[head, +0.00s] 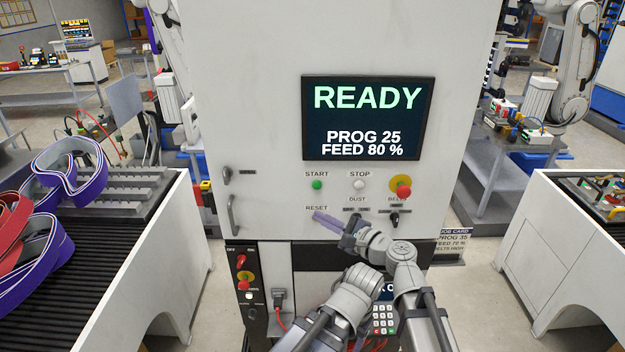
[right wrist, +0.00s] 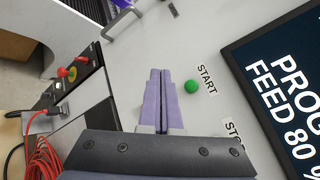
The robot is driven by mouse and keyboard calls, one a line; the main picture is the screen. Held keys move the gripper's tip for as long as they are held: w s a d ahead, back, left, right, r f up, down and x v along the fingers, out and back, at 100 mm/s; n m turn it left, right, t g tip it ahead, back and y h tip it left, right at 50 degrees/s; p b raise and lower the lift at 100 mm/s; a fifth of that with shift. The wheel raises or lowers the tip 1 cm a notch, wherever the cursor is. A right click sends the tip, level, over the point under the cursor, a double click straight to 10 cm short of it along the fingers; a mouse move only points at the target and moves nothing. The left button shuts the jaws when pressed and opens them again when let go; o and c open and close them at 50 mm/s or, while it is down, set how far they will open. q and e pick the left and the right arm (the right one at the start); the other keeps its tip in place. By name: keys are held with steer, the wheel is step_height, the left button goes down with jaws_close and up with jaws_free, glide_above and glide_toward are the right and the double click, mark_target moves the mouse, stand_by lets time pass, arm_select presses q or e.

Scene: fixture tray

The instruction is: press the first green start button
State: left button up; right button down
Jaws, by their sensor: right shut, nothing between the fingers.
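The round green start button (head: 317,185) sits on the white machine front under the label START, below the screen's left edge. In the right wrist view the green button (right wrist: 191,87) lies just right of my purple fingertips. My right gripper (head: 315,214) is shut and empty, its fingers together and pointing left. Its tips are below the button in the head view, over the area by the RESET label. The right wrist view shows the shut fingers (right wrist: 160,73) apart from the button in the picture; their distance from the panel is hard to tell. My left gripper is not in view.
The screen (head: 368,116) reads READY, PROG 25, FEED 80 %. A white stop button (head: 359,185) and a red knob on yellow (head: 401,188) are right of the green button. A lower panel has another red knob (head: 242,262). A belt conveyor (head: 70,245) stands left.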

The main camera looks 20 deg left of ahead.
mark_target(317, 185)
steer(key=shift+r, duration=0.35)
steer(key=shift+w, duration=0.2)
steer(key=shift+w+a, duration=0.4)
steer(key=shift+w, duration=0.95)
steer(key=shift+w+a, duration=0.45)
steer(key=shift+w, duration=0.9)
steer(key=shift+w+a, duration=0.4)
steer(key=shift+w, duration=0.95)
steer(key=shift+w, duration=0.1)
steer(key=shift+w+a, duration=0.1)
steer(key=shift+w, duration=0.2)
steer(key=shift+w+a, duration=0.15)
steer(key=shift+w, duration=0.35)
steer(key=shift+s, duration=0.2)
steer(key=shift+s+d, duration=0.25)
steer(key=shift+s, duration=0.45)
